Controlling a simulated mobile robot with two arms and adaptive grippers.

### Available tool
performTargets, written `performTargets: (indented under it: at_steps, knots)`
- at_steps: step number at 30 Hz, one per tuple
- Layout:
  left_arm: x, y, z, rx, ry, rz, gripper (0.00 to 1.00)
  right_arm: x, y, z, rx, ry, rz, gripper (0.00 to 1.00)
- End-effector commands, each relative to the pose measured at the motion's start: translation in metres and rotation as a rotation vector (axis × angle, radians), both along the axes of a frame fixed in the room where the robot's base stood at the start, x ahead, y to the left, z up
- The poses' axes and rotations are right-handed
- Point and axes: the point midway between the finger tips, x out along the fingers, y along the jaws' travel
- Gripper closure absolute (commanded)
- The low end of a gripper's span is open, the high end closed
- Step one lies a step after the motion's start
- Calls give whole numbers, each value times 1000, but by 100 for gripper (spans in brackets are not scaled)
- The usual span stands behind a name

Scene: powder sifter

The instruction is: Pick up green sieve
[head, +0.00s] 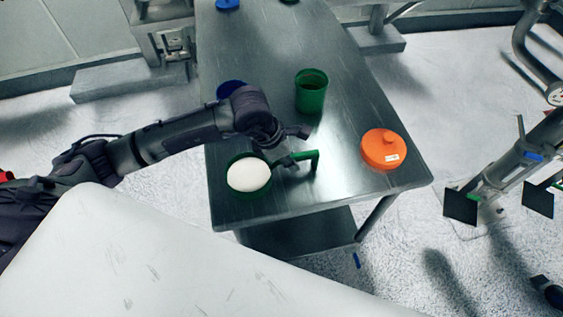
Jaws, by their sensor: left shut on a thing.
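The green sieve (315,163) is near the front end of the steel table, and white powder (249,175) fills its round pan at the left. Its green handle sticks out to the right and bends down at the end. My left gripper (292,148) reaches over from the left and is shut on the handle. The contact is small and partly covered by the fingers. I cannot tell whether the pan rests on the table or is slightly above it.
On the steel table (270,60), a green container (311,93) stands behind the gripper and an orange lidded pot (383,149) stands at the right. A blue container (230,89) is partly behind my arm. Small blue (228,5) and green items lie at the far end.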

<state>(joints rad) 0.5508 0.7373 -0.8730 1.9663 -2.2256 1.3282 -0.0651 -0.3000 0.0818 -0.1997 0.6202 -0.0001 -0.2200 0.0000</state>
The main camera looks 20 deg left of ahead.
Motion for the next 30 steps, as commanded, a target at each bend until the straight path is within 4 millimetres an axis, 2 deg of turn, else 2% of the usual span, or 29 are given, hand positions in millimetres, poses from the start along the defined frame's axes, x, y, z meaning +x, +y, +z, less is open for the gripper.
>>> performTargets:
  at_steps: [5,11,15,21,25,30]
  knots:
    - [1,0,10,-2,-4,0,100,0,0,-5,0,0,0,60]
    - [1,-2,42,-2,-10,-4,100,0,0,-20,0,-1,0,60]
    - [-6,-38,60,-7,-8,-9,100,0,0,-30,0,-1,0,60]
    - [-13,-79,86,-4,-7,-6,100,1,1,-42,1,-1,0,60]
    - [-18,-98,98,-3,-5,-4,100,1,1,-47,1,-1,0,60]
    - [-20,-111,107,-1,-3,-1,100,0,1,-49,2,-1,0,60]
